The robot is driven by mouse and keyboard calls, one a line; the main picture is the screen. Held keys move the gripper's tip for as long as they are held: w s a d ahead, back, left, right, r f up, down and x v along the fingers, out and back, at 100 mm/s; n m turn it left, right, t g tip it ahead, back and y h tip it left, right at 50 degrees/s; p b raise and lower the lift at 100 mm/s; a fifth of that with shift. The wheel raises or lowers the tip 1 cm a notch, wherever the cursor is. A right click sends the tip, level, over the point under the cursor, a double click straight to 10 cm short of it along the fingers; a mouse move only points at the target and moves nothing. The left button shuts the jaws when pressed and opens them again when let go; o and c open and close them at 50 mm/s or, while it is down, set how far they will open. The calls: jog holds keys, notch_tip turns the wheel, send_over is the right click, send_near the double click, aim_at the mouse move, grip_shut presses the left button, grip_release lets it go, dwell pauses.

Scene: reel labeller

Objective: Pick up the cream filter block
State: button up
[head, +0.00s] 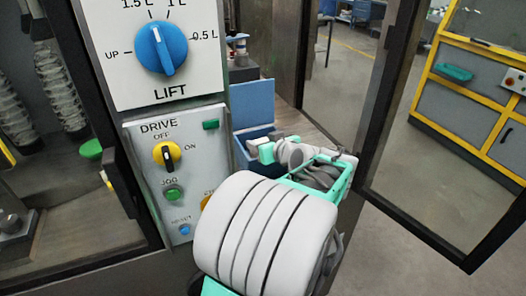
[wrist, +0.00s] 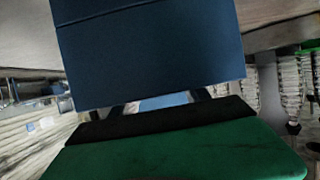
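I see no cream filter block that I can make out in either view. A blue box (head: 240,151) with a raised lid (head: 253,103) stands on a bench beside the control panel. The end of my arm is in front of this box in the head view and hides part of it. In the wrist view, a large dark blue panel (wrist: 155,55), apparently part of the box, fills the upper middle. My gripper (wrist: 163,102) shows two dark fingertips set apart, with a pale bluish patch between them. The fingers look open, and no held object shows.
A LIFT dial (head: 161,48) and a DRIVE panel (head: 178,208) with a yellow switch stand left of my arm. A dark door frame (head: 385,105) rises at the right. Open floor (head: 425,170) lies beyond it, with a yellow-edged grey cabinet (head: 470,95) behind.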

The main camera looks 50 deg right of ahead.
jog(key=c, duration=0.7)
jog(key=shift+o, duration=0.2)
